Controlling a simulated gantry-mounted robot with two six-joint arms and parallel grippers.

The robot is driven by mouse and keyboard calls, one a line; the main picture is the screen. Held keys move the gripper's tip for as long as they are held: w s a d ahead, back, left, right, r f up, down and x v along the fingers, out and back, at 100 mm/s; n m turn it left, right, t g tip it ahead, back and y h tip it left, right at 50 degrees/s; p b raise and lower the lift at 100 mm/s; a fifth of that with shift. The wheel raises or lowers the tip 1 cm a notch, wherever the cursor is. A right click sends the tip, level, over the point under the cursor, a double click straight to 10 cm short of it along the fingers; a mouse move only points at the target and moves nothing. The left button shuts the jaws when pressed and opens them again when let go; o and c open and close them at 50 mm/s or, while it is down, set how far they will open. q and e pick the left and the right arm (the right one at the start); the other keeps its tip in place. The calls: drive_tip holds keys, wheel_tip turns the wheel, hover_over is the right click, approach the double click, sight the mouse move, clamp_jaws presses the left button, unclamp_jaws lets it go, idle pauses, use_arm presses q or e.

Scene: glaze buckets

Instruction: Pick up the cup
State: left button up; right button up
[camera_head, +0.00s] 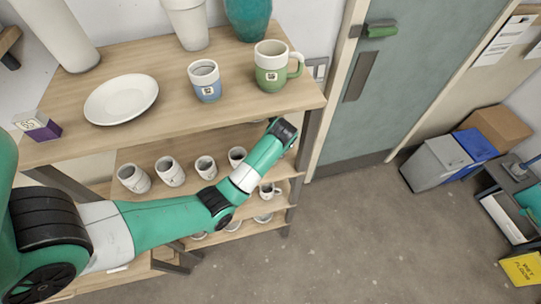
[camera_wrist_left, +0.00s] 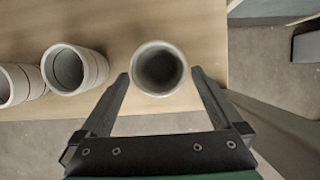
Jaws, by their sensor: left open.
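A pale grey cup (camera_wrist_left: 160,68) stands upright near the shelf's edge in the left wrist view, seen from above into its dark inside. My left gripper (camera_wrist_left: 161,76) is open, with one fingertip on each side of the cup's near part. I cannot tell whether the fingers touch it. In the head view my left arm reaches across the front of the shelves, and its jaws are hidden behind the wrist. A row of white cups (camera_head: 170,171) stands on the second shelf there. I cannot tell which of these is between the fingers. My right gripper is not in view.
Two more grey cups (camera_wrist_left: 75,69) stand left of the fingers. The top shelf (camera_head: 140,57) holds a white plate (camera_head: 121,98), a blue-white cup (camera_head: 205,82) and a green mug (camera_head: 272,68). A grey door is to the right, with open floor (camera_head: 340,230) before it.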

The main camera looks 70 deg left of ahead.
use_arm(q)
drive_tip(key=shift+w+a+f, duration=0.1)
drive_tip(key=shift+a+f, duration=0.15)
drive_tip(key=shift+a, duration=0.2)
drive_tip(key=shift+a+f, duration=0.2)
drive_tip(key=shift+a, duration=0.25)
drive_tip(key=shift+f, duration=0.15)
drive_tip(key=c, duration=1.4)
drive_tip(key=shift+c, duration=0.2)
drive_tip(key=shift+r, duration=0.3)
drive_tip(key=shift+d, duration=0.4)
drive_tip(key=s+d, duration=0.2)
drive_tip(key=d, duration=1.5)
drive_tip(key=shift+s+p, duration=0.35)
drive_tip(key=shift+p, duration=0.1)
